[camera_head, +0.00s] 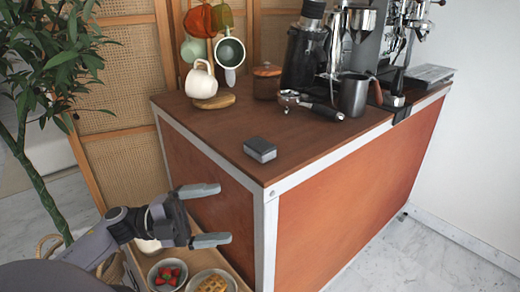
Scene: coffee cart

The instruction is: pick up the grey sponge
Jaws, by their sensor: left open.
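The grey sponge (260,149) is a small dark grey block with a lighter side. It lies flat on the brown top of the coffee cart (215,127), close to the near corner. My left gripper (213,214) is open and empty. In the picture it is below and to the left of the sponge, in front of the cart's left side panel and apart from the sponge. My right gripper is not in view.
A mug tree holds several mugs, including a cream mug (201,80). A lidded wooden jar (267,81), a portafilter (290,99), a dark pitcher (353,96) and a grinder (303,60) stand behind. Bowls, including strawberries (168,275), sit below my gripper. A plant (45,70) stands left.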

